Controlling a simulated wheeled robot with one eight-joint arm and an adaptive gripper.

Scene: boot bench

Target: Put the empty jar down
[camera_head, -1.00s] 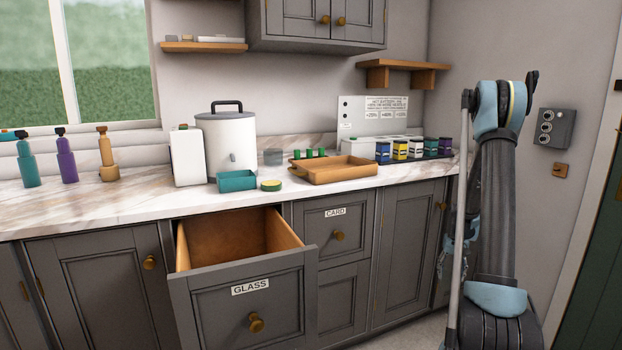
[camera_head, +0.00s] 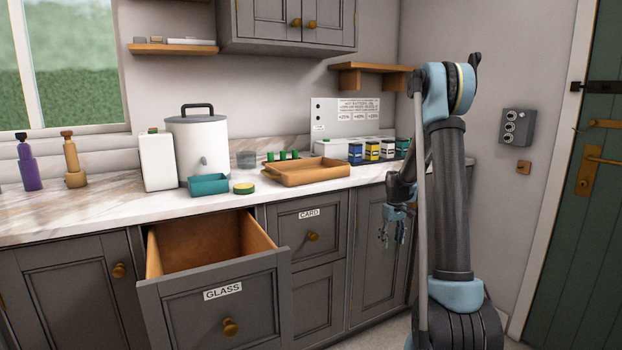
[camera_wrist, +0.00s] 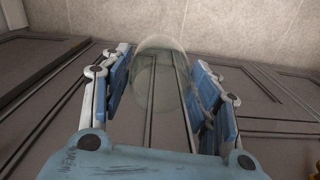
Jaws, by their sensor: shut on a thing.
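The empty jar (camera_wrist: 158,72) is clear, see-through glass and shows in the wrist view between the blue finger pads. My gripper (camera_wrist: 163,80) is shut on it. In the head view my gripper (camera_head: 392,228) hangs at the right, in front of the grey cabinet doors and below the counter top. The jar cannot be made out there. A drawer labelled GLASS (camera_head: 222,292) stands pulled open at lower centre, left of my gripper. The part of its wooden inside that shows is bare.
The marble counter (camera_head: 90,212) carries a white canister (camera_head: 198,150), a teal box (camera_head: 208,185), a wooden tray (camera_head: 306,172) and several small boxes. A drawer labelled CARD (camera_head: 305,240) is shut beside the open one. A green door (camera_head: 575,210) stands at the right.

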